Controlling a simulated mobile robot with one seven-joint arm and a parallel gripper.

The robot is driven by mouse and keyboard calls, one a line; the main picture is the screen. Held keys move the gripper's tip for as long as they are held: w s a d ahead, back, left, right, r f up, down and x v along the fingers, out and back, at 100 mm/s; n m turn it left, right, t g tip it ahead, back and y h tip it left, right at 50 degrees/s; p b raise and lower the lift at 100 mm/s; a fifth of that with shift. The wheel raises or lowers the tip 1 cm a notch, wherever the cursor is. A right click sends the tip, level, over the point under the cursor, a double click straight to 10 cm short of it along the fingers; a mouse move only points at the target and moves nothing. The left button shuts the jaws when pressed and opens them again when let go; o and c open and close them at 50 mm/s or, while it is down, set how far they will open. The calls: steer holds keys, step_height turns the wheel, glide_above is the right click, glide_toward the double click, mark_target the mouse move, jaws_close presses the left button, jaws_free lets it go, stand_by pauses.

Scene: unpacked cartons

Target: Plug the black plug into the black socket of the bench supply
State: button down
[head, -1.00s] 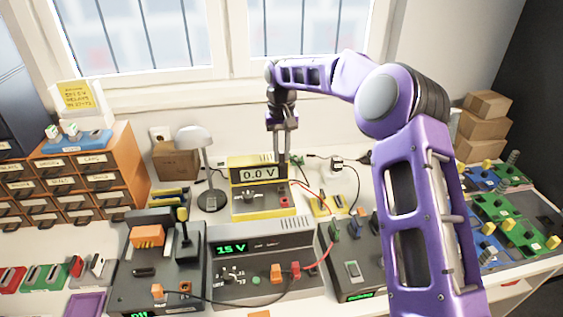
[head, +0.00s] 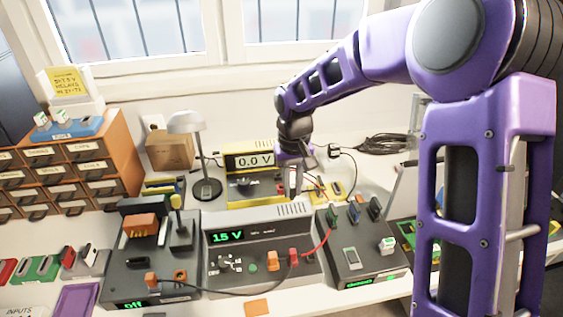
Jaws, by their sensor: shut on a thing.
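The grey bench supply (head: 262,225) stands in the middle of the bench, with a green "15 V" display. On its front are a dial, a green socket, an orange-red plug (head: 273,261) and a red plug (head: 293,257) with a red lead. I cannot make out which socket is black. My gripper (head: 293,192) points down above the back right part of the supply, apart from its front sockets. It is shut on a small dark thing, probably the black plug, which is mostly hidden by the fingers.
A yellow meter (head: 236,190) reading "0.0 V" stands behind the supply. A dark box with an orange block (head: 141,225) is at left, and a box with switches (head: 352,258) at right. A dark lead (head: 215,293) crosses the front. A lamp (head: 187,123) stands behind.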

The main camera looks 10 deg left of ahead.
steer(key=b, duration=0.1)
glide_above(311, 259)
step_height(311, 259, down, 4)
steer(key=shift+m, duration=0.4)
steer(key=shift+w+f+b, duration=0.15)
steer(key=shift+f+b, duration=1.1)
steer(key=shift+f, duration=0.1)
steer(key=shift+w+f+b, duration=0.15)
steer(key=shift+f+b, duration=1.05)
steer(key=shift+f, duration=0.15)
steer(key=shift+f+b, duration=0.45)
steer(key=shift+f, duration=0.3)
steer(key=c, duration=0.7)
jaws_free()
steer(key=shift+r, duration=0.1)
